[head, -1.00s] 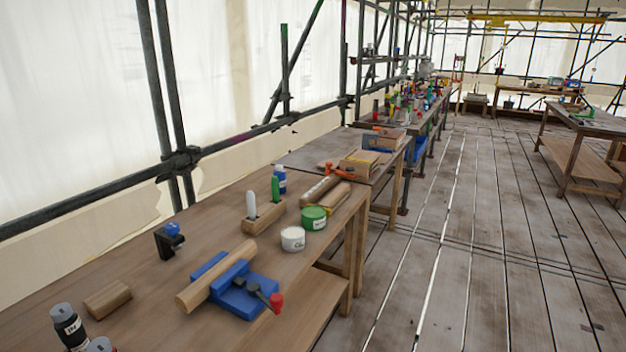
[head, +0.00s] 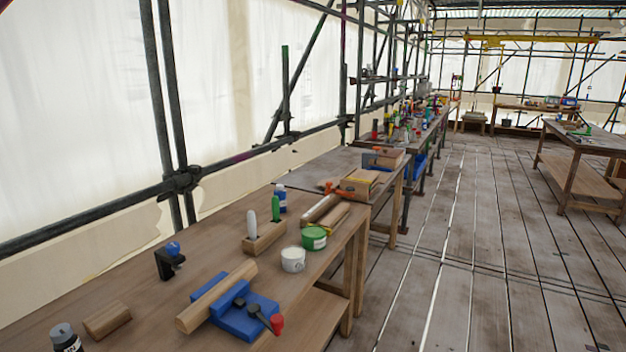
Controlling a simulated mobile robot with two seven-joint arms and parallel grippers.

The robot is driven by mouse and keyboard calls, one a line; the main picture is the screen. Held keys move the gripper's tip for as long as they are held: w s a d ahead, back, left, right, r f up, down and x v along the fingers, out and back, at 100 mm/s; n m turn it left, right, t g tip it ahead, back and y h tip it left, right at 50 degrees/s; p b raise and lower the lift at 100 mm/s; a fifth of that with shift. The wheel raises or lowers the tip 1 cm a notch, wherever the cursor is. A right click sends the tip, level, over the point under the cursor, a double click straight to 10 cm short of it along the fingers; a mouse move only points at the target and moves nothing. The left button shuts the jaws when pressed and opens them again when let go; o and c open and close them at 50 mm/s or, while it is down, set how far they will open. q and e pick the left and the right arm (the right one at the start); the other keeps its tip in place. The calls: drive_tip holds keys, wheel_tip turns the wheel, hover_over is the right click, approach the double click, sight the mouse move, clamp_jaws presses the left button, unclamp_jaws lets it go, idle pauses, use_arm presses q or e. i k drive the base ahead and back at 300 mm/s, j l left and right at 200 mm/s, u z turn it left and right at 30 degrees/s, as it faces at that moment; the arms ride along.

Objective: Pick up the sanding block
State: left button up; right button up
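A small wooden block (head: 107,319) with a rounded top lies on the near workbench at the lower left; it looks like a sanding block, but I cannot tell for sure. A yellowish box-shaped block (head: 358,182) lies farther along, on the grey-topped bench; its kind is too small to tell. Neither of my grippers is in view.
The near workbench (head: 215,230) carries a blue vise (head: 240,317) with a wooden piece across it, a black clamp (head: 168,262), a white tin (head: 293,259), a green tin (head: 314,238) and a dark bottle (head: 65,338). The plank floor (head: 470,270) to the right is clear.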

sight(112, 318)
drive_tip(key=u, duration=1.25)
